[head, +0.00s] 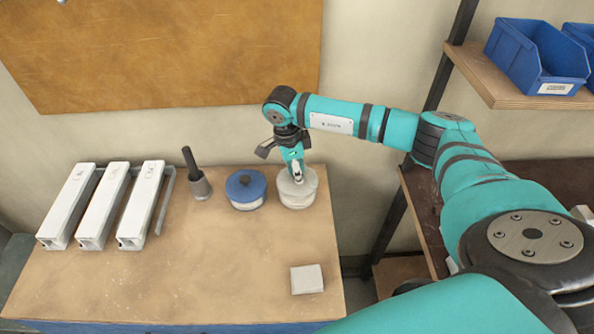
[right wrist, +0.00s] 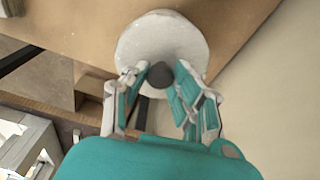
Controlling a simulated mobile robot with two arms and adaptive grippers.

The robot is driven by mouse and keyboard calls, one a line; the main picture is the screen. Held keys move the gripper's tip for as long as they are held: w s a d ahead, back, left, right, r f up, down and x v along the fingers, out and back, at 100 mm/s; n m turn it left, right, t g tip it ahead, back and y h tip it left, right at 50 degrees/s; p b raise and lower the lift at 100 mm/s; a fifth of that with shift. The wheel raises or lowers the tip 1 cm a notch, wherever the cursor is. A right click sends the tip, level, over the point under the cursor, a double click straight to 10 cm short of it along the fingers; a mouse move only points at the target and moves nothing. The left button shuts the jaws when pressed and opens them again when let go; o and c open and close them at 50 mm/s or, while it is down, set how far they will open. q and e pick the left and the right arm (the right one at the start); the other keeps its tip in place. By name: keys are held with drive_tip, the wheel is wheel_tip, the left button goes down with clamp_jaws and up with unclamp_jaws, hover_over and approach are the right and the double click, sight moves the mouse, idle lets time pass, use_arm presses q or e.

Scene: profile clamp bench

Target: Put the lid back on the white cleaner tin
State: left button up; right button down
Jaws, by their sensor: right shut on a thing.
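The white cleaner tin (head: 298,203) stands near the right edge of the bench, beside a tin with a blue lid. My right gripper (head: 297,178) points down over it and is shut on the dark knob (right wrist: 160,74) of the white round lid (right wrist: 158,38). The lid (head: 312,181) is at the tin's top, roughly level and over its mouth. I cannot tell whether it rests on the rim or hangs just above. In the right wrist view the lid hides the tin. My left gripper is not in view.
The blue-lidded tin (head: 246,188) stands close on the left. Further left are a dark-handled tool with a grey base (head: 199,187) and three white profiles (head: 104,205). A pale block (head: 307,279) lies at the front right. The front middle of the bench (head: 200,280) is clear.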

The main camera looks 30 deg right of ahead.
drive_tip(key=shift+f+b, duration=0.2)
drive_tip(key=shift+b, duration=0.3)
idle(1.2)
idle(0.3)
drive_tip(key=c, duration=0.5)
unclamp_jaws()
drive_tip(key=shift+r+p, duration=2.05)
drive_tip(key=shift+r, duration=1.45)
clamp_jaws()
